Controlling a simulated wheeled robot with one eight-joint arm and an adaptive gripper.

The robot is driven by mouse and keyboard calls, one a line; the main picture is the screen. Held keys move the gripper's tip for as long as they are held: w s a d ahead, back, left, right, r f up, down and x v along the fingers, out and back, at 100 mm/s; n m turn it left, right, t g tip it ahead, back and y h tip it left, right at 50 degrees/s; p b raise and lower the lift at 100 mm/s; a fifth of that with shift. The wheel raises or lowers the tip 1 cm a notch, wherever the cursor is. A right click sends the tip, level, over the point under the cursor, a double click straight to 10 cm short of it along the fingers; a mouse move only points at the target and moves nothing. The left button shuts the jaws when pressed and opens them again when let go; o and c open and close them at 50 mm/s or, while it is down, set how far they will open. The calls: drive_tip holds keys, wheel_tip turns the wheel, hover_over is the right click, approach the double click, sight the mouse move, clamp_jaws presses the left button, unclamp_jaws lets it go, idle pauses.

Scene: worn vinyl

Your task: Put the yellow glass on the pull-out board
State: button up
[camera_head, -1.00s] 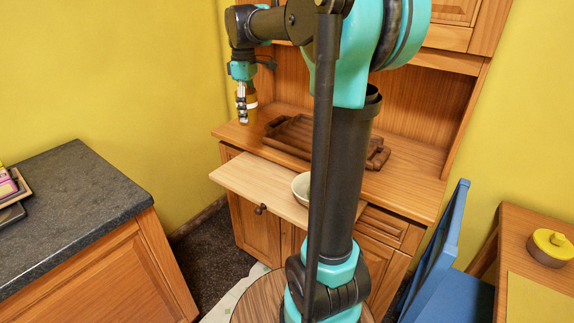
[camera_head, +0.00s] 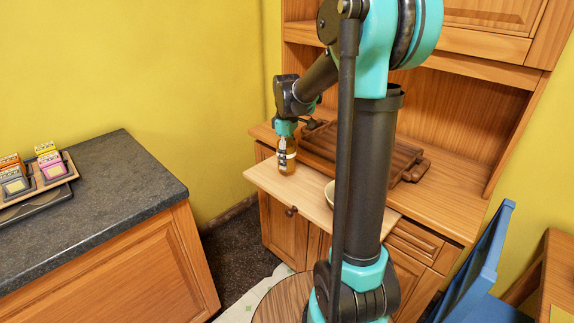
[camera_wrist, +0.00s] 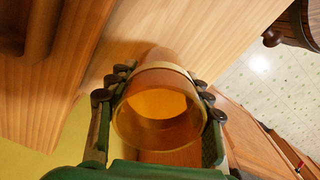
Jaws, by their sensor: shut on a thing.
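My gripper (camera_head: 283,152) is shut around the yellow glass (camera_head: 289,164), an amber, see-through tumbler with a pale band. The glass is upright over the left rear part of the pull-out board (camera_head: 268,184). I cannot tell whether its base touches the board. In the wrist view the fingers (camera_wrist: 158,95) clasp both sides of the glass (camera_wrist: 160,112), and I look into its open, empty mouth. The pale wood surface (camera_wrist: 225,40) shows behind it.
A pale bowl (camera_head: 330,192) is on the board, partly hidden by my arm. A brown wooden tray (camera_head: 405,160) lies on the cabinet counter behind. A dark countertop (camera_head: 110,190) is at left; a blue chair (camera_head: 478,270) is at right.

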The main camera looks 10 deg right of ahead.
drive_tip(key=shift+f, duration=1.45)
drive_tip(key=shift+f, duration=0.1)
drive_tip(key=o, duration=1.4)
drive_tip(key=shift+c, duration=0.2)
wheel_tip(320, 180, up, 12)
